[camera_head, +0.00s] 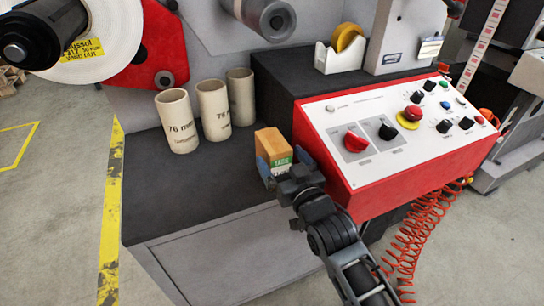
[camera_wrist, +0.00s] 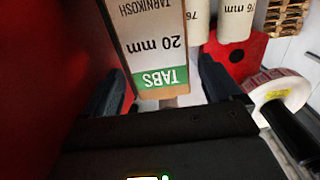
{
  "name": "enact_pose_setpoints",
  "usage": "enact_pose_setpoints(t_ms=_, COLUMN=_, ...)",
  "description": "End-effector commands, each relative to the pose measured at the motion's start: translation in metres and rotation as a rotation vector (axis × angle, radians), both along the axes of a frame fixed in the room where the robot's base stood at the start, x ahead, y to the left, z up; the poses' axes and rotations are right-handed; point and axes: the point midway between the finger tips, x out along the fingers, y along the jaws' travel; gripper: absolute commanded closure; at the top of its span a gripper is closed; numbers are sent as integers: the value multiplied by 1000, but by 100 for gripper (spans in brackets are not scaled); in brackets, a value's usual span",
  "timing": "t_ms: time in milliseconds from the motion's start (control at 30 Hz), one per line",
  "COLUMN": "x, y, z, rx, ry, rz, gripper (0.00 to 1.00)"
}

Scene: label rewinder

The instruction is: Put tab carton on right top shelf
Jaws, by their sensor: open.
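The tab carton (camera_head: 270,148) is a small brown box with a green and white label. It stands on the dark lower deck (camera_head: 185,205), beside the red control box. In the wrist view the carton (camera_wrist: 151,40) shows "20 mm" and a green "TABS" band. My gripper (camera_head: 283,172) is open at the carton's near side. In the wrist view my fingers (camera_wrist: 163,92) lie on either side of the carton's near end, with a gap visible at the right finger. Contact at the left finger is unclear. A raised dark top (camera_head: 290,75) lies behind the control box at right.
Several cardboard cores (camera_head: 212,110) stand on the deck left of the carton. The red control box (camera_head: 350,180) with knobs rises close to my gripper's right. A tape dispenser (camera_head: 340,50) sits on the raised top, whose left part is clear. A coiled red cable (camera_head: 425,225) hangs at right.

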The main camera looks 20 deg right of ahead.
Motion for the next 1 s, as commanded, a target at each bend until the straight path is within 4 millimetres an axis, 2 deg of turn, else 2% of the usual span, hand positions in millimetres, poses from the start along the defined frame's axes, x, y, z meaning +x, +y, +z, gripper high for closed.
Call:
enact_pose_setpoints(t_ms=300, x=42, y=1, z=0, rx=2, ry=-1, rz=-1, gripper=8)
enact_pose_setpoints(t_ms=400, x=51, y=1, z=0, rx=1, ry=0, rz=0, gripper=8)
enact_pose_setpoints(t_ms=700, x=53, y=1, z=0, rx=0, ry=0, rz=1, gripper=9)
enact_pose_setpoints(t_ms=1000, x=53, y=1, z=0, rx=0, ry=0, rz=1, gripper=38)
